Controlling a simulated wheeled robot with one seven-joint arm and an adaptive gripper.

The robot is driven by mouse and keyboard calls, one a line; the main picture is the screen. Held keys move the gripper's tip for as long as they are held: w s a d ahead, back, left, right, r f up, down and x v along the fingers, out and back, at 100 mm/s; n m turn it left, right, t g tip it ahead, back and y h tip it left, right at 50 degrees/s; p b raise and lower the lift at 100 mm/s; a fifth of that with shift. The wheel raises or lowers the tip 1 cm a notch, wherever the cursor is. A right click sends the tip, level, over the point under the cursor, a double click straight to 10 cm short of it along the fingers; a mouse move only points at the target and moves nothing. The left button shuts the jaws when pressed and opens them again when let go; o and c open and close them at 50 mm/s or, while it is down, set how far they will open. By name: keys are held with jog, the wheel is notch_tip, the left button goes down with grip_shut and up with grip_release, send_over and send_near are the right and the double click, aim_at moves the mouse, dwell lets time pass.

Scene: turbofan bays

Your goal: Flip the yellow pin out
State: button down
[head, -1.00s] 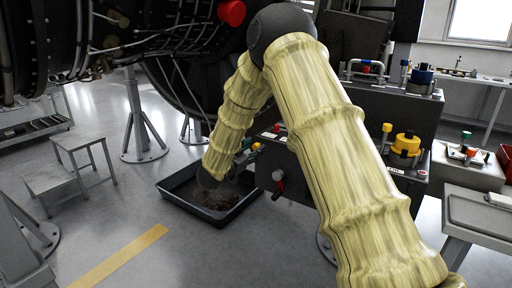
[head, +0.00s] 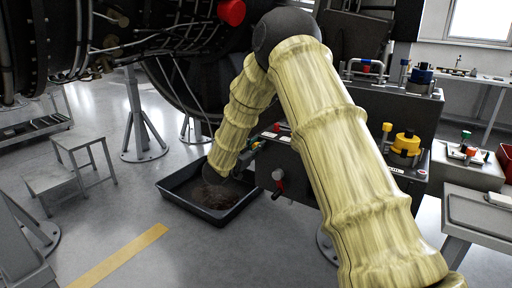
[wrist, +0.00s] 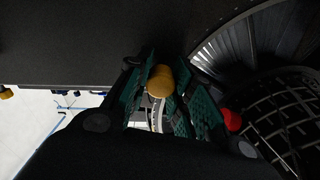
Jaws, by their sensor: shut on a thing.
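The yellow pin (wrist: 160,82) shows in the wrist view as a short rounded yellow end between the teal-padded fingers of my gripper (wrist: 164,96). The fingers are shut on it, one on each side. The pin lies close to the dark face of a box.
A black drip tray (head: 205,208) lies on the floor below my forearm. A yellow cap (head: 406,144) stands on the box.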

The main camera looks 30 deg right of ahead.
jog(key=shift+v, duration=1)
jog(key=c, duration=1.2)
grip_release()
jog(key=shift+a, duration=0.1)
jog(key=v, duration=1.1)
jog(key=shift+s+a, duration=0.25)
jog(key=shift+a, duration=0.1)
jog(key=shift+f, duration=0.1)
